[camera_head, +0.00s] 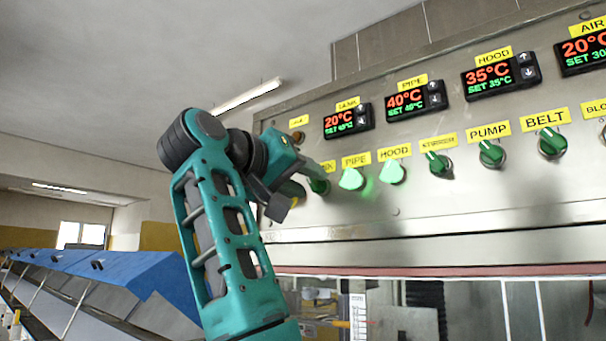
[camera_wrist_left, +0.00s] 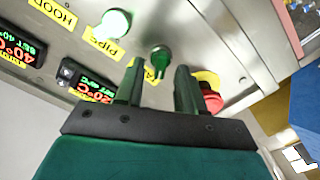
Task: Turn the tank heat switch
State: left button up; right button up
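The tank heat switch (camera_head: 319,185) is a dark green knob at the left end of the switch row on the steel panel, unlit, with its yellow label partly hidden by my left gripper. My left gripper (camera_head: 297,188) is close beside it. In the left wrist view the tank switch (camera_wrist_left: 160,57) shows between and just beyond the fingertips of my left gripper (camera_wrist_left: 160,72). The fingers are apart, with visible room on both sides of the knob. I cannot tell whether the tips reach around it. The tank display (camera_head: 348,121) reads 20°C, set 45°C. My right gripper is not in view.
The pipe switch (camera_head: 351,179) and hood switch (camera_head: 393,172) are lit green, just right of the tank switch. A red button (camera_wrist_left: 211,98) on a yellow ring sits beside one finger. Several further dark green knobs continue right. Blue covers (camera_head: 125,268) stand at lower left.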

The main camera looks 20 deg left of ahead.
pick_arm(q)
jog(key=shift+w, duration=0.1)
jog(key=shift+c, duration=0.4)
grip_shut()
